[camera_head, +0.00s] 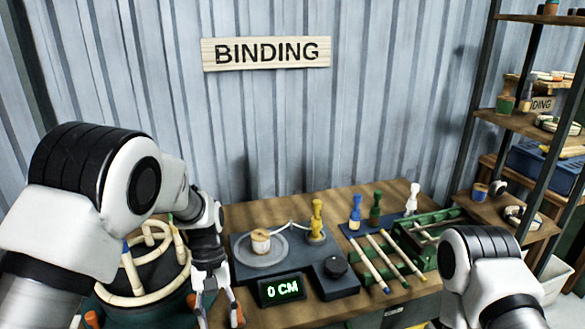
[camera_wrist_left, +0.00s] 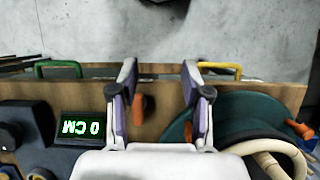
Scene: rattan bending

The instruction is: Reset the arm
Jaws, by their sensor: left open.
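My left arm comes in from the left. An orange piece (camera_wrist_left: 138,108) shows behind the fingers there. My right arm shows at the lower right of the head view, and its gripper is out of the picture.
The green display (camera_head: 283,289) reads 0 CM. A rattan frame (camera_head: 150,240) sits close to my left arm. The bench holds a spool (camera_head: 261,240), colored clamps and rattan sticks (camera_head: 376,263). A shelf (camera_head: 525,122) stands at right.

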